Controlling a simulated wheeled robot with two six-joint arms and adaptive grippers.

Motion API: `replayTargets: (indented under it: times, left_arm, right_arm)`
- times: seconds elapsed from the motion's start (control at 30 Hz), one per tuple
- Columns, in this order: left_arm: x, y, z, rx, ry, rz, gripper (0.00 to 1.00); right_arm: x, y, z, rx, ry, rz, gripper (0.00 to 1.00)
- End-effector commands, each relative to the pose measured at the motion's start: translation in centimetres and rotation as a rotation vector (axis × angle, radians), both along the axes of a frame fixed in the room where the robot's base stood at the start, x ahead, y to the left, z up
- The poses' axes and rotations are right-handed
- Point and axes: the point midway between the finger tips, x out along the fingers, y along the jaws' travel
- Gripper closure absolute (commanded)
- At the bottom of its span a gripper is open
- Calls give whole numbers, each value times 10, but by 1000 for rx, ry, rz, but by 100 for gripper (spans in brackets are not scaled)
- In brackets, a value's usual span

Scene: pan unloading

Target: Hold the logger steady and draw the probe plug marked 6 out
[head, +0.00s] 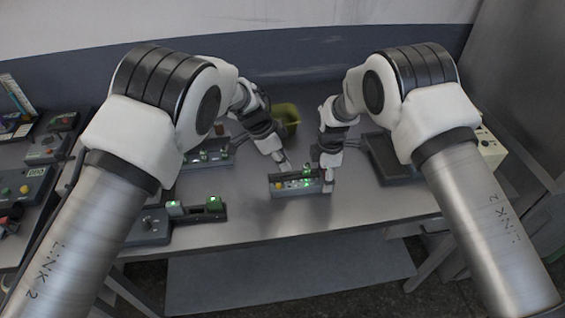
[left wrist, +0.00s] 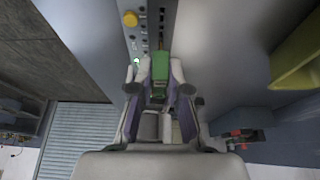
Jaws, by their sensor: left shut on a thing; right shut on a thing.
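The logger (head: 291,188) is a small grey box on the table, with a yellow knob at its left end and a lit green spot on its face. In the left wrist view its panel (left wrist: 138,42) shows the yellow knob and a row of small sockets. My left gripper (left wrist: 160,82) is shut on a green plug (left wrist: 160,68) at the panel; whether the plug is still seated, and its number, I cannot tell. In the head view the left gripper (head: 286,168) is just behind the logger. My right gripper (head: 328,182) is shut on the logger's right end.
An olive-yellow bin (head: 289,113) stands behind the logger. A dark tray (head: 388,160) lies to the right. Other devices with green lights (head: 196,208) stand to the left. The table in front of the logger is clear.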

Motion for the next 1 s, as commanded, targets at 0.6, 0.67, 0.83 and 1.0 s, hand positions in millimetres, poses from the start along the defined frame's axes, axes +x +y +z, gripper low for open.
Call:
replayTargets:
  times: [0.6, 0.67, 0.83, 1.0]
  left_arm:
    - [0, 0, 5, 0, -1, 0, 100]
    - [0, 0, 5, 0, -1, 0, 100]
    - [0, 0, 5, 0, -1, 0, 100]
    - [0, 0, 5, 0, -1, 0, 100]
  right_arm:
    - [0, 0, -1, 0, 1, 0, 8]
    - [0, 0, 0, 0, 1, 0, 8]
    - [1, 0, 8, 0, -1, 0, 8]
    - [1, 0, 44, -1, -3, -1, 8]
